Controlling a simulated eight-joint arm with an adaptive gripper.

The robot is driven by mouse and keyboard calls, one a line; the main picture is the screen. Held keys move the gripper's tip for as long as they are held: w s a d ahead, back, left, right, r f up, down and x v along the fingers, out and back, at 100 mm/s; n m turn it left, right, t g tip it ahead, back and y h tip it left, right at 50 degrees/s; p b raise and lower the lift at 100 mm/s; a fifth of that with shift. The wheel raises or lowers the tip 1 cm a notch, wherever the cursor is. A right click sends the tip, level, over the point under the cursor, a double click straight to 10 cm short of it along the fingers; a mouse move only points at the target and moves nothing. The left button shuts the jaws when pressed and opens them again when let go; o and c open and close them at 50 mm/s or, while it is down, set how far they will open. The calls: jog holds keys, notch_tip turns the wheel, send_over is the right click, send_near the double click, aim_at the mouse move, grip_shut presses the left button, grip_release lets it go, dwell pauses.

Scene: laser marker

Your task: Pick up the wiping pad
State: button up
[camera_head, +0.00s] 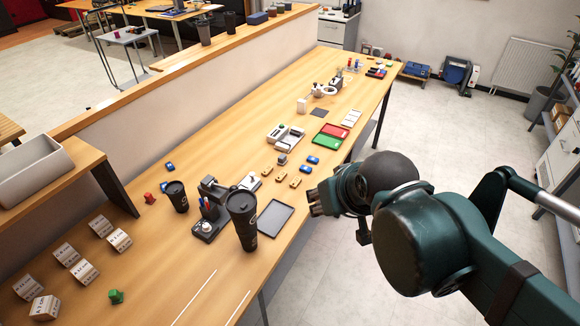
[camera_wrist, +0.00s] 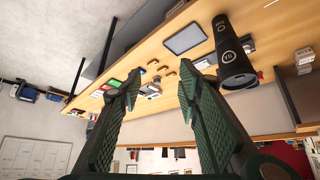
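I cannot tell for certain which thing is the wiping pad. The square cannot be made out clearly in the wrist view.
A grey rectangular tray (camera_head: 274,217) lies left of my gripper, beside a tall black cup (camera_head: 242,220). Small blue and tan blocks lie beyond it. Red (camera_head: 335,131) and green (camera_head: 327,142) trays stand further back. A low wall (camera_head: 140,105) borders the table's left side.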

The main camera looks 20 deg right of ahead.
jog(key=w+r+n+g+p, duration=0.15)
jog(key=w+r+n, duration=0.25)
jog(key=w+n, duration=0.55)
jog(key=n+g+h+p, duration=0.25)
jog(key=n+p, duration=0.25)
jog(key=n, duration=1.2)
send_over(282, 157)
jog(key=s+a, duration=0.2)
notch_tip(282, 157, down, 24)
jog(key=f, duration=0.1)
jog(key=shift+w+d+r+g, duration=0.15)
jog(key=shift+w+r+g, duration=0.05)
jog(key=shift+r+g, duration=0.1)
jog(key=shift+f, duration=0.15)
jog(key=shift+x, duration=1.2)
